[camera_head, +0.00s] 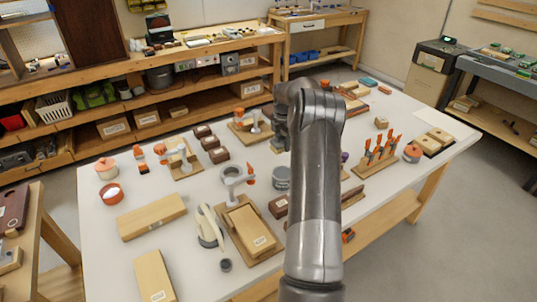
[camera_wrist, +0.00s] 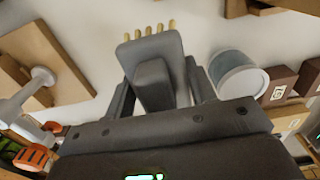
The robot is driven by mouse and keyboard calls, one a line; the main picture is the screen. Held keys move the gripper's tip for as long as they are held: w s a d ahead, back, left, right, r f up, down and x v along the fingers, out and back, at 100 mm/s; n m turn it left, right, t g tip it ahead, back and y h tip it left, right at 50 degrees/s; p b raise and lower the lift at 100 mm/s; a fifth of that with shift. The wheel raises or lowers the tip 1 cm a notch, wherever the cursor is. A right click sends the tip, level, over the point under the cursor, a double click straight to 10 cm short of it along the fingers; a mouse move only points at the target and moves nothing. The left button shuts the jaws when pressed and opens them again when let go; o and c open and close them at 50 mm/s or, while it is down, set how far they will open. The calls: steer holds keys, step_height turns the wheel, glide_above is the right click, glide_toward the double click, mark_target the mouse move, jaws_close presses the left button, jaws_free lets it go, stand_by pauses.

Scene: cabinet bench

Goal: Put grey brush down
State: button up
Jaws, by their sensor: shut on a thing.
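The grey brush (camera_wrist: 152,52) is in the wrist view, a grey block with a row of several tan bristle tufts at its far edge. My gripper (camera_wrist: 158,85) is shut on it, with a dark finger on each side. The white tabletop (camera_wrist: 90,22) shows beyond the brush; I cannot tell how far above it the brush is. In the head view my arm hides most of the gripper and the brush.
A grey can (camera_wrist: 238,78) stands right of the brush, with brown boxes (camera_wrist: 279,86) beyond it. A wooden stand (camera_wrist: 45,50) with a white part is at left. In the head view, orange-handled tools (camera_head: 378,148) stand in a rack right of my arm. Bare tabletop lies at front left (camera_head: 105,245).

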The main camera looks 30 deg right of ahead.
glide_above(268, 159)
step_height(268, 159, down, 4)
steer(key=shift+d+r, duration=0.1)
steer(key=shift+r, duration=0.05)
steer(key=shift+f, duration=1.9)
steer(key=shift+f, duration=0.15)
steer(key=o, duration=1)
